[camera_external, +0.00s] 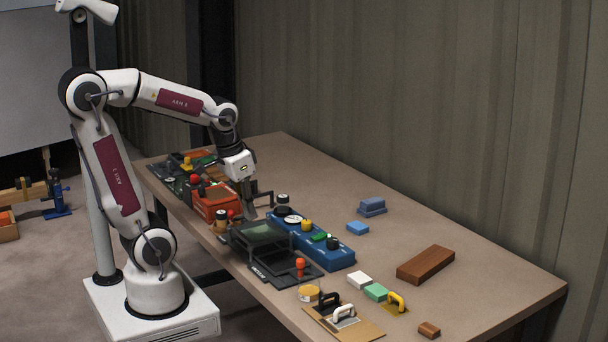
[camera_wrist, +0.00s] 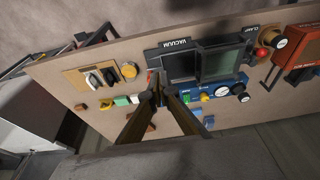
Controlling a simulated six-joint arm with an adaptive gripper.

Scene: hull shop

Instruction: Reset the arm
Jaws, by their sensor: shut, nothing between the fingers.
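My gripper (camera_external: 252,212) points down over the long table (camera_external: 480,235), above the row of equipment near its front edge. In the wrist view my gripper (camera_wrist: 159,92) has its two fingertips together with nothing between them. Below and around it stand a blue control box (camera_external: 338,258) with knobs and a dial, and a black device with a dark screen (camera_external: 262,232) marked VACUUM. The fingers appear apart from these things, but the exact height is hard to tell.
An orange-red box (camera_external: 212,204) stands to the left of my gripper. A brown brick (camera_external: 426,264), blue blocks (camera_external: 371,206), a white block (camera_external: 359,280), a green block (camera_external: 376,292) and a tan board with handles (camera_external: 342,320) lie to the right. The back of the table is mostly clear.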

